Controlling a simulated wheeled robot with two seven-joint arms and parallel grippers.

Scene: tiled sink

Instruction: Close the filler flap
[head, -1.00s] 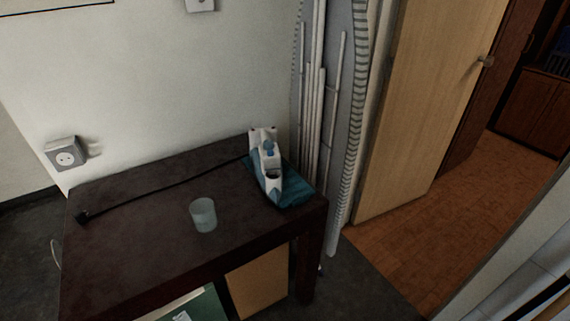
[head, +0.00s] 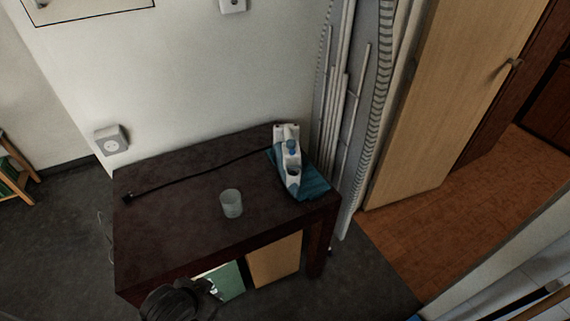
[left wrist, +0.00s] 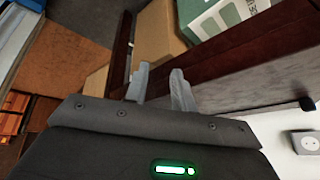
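The iron (head: 289,165), white with blue parts, rests on a teal pad (head: 314,181) at the right end of the dark table. Its filler flap is too small to make out. The iron is not in the left wrist view. My left gripper (head: 212,286) is low at the table's front edge, well apart from the iron and in front of the shelf below the top. In the left wrist view its two grey fingers (left wrist: 162,72) stand apart with nothing between them. My right gripper is not in view.
A clear cup (head: 231,203) stands on the table (head: 180,220), left of the iron. The iron's black cord lies across the table's back. An ironing board (head: 352,110) leans behind the iron. A box (head: 275,260) and a green-white box (head: 229,281) sit under the tabletop.

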